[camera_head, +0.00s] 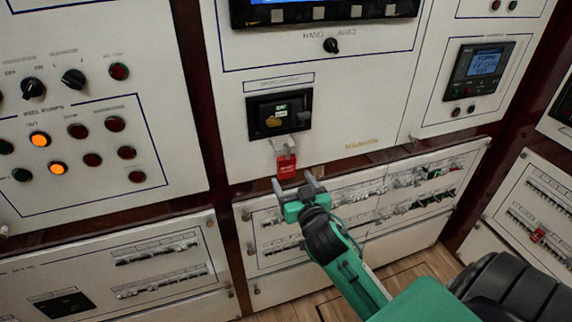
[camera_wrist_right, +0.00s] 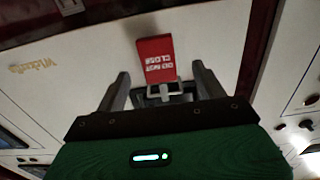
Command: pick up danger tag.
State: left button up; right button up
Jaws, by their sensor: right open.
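The danger tag (camera_head: 287,166) is a small red tag with white lettering, hanging from a pale hook or bracket below a black breaker unit on the middle panel. In the right wrist view the tag (camera_wrist_right: 156,59) shows its text upside down, ahead of the fingers and roughly between them. My left gripper is not in view.
The black breaker unit (camera_head: 279,113) is set in the white panel above the tag. Breaker rows (camera_head: 408,188) lie in the lower panel behind my right gripper. A left panel (camera_head: 80,120) carries knobs and lamps. Another red item (camera_head: 538,235) sits on the far right panel.

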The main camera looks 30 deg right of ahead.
aim_at(287, 168)
jog(key=shift+w+d+r, duration=0.1)
jog(key=shift+w+d, duration=0.05)
jog(key=shift+w, duration=0.3)
jog(key=x, duration=0.1)
jog(key=p+x, duration=0.1)
jog(key=x, duration=0.2)
jog(key=shift+w+d+r+p, duration=0.1)
jog(key=shift+w+r+p, duration=0.05)
jog(key=shift+r+p, duration=0.2)
jog(key=shift+w+d+f, duration=0.1)
jog(key=shift+w, duration=0.2)
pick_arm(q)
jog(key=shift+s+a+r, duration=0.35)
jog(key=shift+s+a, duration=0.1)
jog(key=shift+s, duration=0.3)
pick_arm(e)
jog(key=c, duration=1.1)
